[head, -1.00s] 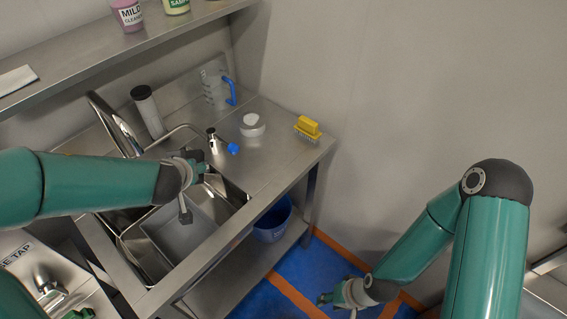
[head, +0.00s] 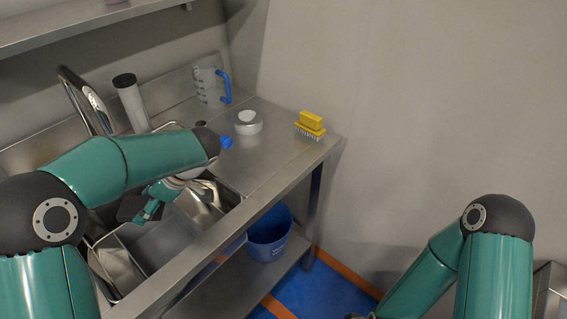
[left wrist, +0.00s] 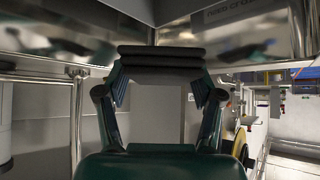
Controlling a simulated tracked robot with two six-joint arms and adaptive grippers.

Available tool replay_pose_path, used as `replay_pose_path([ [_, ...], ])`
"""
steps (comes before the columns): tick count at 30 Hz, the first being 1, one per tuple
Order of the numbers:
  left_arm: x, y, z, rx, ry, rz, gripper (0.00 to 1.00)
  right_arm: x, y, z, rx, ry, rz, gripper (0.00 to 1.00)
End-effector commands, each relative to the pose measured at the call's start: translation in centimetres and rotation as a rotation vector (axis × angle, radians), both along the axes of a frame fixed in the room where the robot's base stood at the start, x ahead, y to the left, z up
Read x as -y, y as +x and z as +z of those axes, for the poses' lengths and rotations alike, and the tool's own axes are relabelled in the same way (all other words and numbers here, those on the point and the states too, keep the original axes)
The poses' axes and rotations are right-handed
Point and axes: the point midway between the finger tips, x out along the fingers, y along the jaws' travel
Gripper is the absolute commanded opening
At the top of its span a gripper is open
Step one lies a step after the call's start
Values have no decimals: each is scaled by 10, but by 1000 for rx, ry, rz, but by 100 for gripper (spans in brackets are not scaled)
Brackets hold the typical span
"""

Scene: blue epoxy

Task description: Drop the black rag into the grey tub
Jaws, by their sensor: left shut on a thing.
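My left gripper (head: 155,203) is shut on the black rag (head: 130,208), a small dark piece at its fingers over the sink. In the left wrist view the folded black rag (left wrist: 160,56) lies across both fingertips of the left gripper (left wrist: 160,72). The grey tub (head: 165,243) sits in the sink, below the gripper, partly hidden by my left arm and hand. The rag looks above the tub's left part; the exact height is unclear. My right arm runs out at the bottom edge, with its gripper cut off.
The steel sink bench holds a yellow brush (head: 311,123), a white round thing (head: 248,122), a measuring jug (head: 209,86) and a black-lidded cylinder (head: 131,102). A curved tap (head: 84,98) stands behind the sink. A blue bucket (head: 268,238) is on the lower shelf.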

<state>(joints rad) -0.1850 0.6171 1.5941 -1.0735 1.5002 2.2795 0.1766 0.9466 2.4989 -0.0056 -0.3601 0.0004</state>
Motion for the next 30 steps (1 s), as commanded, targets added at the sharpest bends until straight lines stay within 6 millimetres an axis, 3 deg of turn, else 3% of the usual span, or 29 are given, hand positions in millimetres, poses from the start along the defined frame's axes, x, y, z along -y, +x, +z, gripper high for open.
replay_pose_path([
  [12,-1,0,-43,-3,1,-4,39,0,0,-6,0,0,0,40],
  [24,-1,0,-48,-1,1,-4,39,0,0,-6,0,0,0,40],
  [25,-1,0,-48,-1,1,-4,72,0,0,-6,0,0,0,40],
  [30,0,0,-48,-1,0,-5,96,0,0,-6,0,0,0,40],
])
